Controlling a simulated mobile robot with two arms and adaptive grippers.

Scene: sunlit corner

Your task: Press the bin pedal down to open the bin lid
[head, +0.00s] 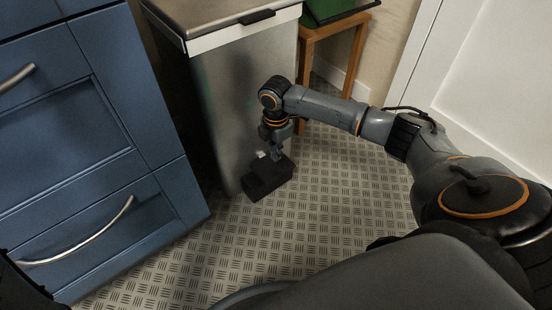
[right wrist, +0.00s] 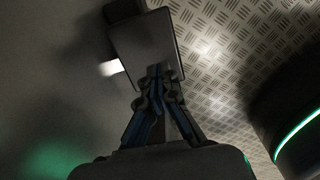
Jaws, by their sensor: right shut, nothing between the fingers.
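The bin (head: 235,100) is a tall brushed-metal box with a pale rim. Its lid (head: 210,12) lies flat and closed on top in the head view. The black pedal (head: 268,182) sticks out low at the bin's front, near the floor. My right gripper (head: 277,156) points down just over the pedal. In the right wrist view the pedal (right wrist: 143,42) shows as a dark flat plate, and the shut, empty fingertips (right wrist: 156,72) overlap it. I cannot tell whether they touch it. My left gripper is not in view.
A blue cabinet (head: 60,130) with metal handles stands left of the bin. A wooden stool (head: 338,35) with a green container (head: 330,8) stands behind on the right. A white door (head: 490,80) is at far right. The patterned metal floor (head: 330,200) in front of the bin is clear.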

